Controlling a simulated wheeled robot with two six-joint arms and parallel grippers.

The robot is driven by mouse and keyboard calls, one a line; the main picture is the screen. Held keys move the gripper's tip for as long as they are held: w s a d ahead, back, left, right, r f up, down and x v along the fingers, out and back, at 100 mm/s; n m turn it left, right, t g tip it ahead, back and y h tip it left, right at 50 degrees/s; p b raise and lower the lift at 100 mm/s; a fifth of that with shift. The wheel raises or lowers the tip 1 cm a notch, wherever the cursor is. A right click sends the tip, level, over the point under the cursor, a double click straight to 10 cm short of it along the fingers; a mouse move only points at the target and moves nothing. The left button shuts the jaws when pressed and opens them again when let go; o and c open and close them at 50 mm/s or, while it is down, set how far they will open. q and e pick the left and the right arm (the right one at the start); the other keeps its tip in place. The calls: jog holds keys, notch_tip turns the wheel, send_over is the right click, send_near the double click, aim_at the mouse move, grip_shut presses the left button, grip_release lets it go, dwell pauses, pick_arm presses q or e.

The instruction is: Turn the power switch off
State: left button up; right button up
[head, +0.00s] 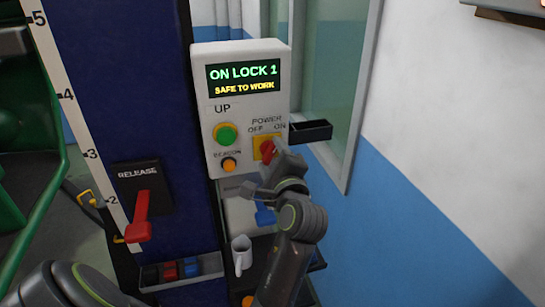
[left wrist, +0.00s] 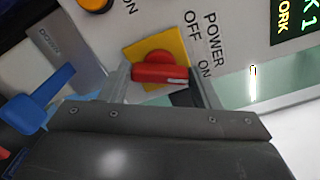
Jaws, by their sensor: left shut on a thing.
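The power switch (head: 266,148) is a red knob on a yellow plate on the front of the grey control box. In the left wrist view the red handle (left wrist: 161,74) lies crosswise, and its white-marked end is towards ON. My left gripper (head: 272,160) is at the switch from below, partly covering it in the head view. In the left wrist view its two fingers (left wrist: 161,80) stand on either side of the handle, shut on it. The display (head: 243,76) reads ON LOCK 1, SAFE TO WORK. My right gripper is not in view.
A green UP button (head: 226,134) and an orange beacon button (head: 229,165) sit left of the switch. A small black tray (head: 311,131) juts out at its right.

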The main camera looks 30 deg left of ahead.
pick_arm(q)
jog(key=n, duration=0.2)
jog(key=shift+n, duration=0.4)
jog(key=n+b, duration=0.1)
jog(key=n, duration=0.2)
jog(key=shift+f+n, duration=0.1)
jog(key=shift+n, duration=0.2)
jog(key=n+b, duration=0.1)
jog(key=n, duration=0.3)
jog(key=shift+n+b, duration=0.65)
jog(key=shift+n, duration=1.05)
jog(key=o, duration=1)
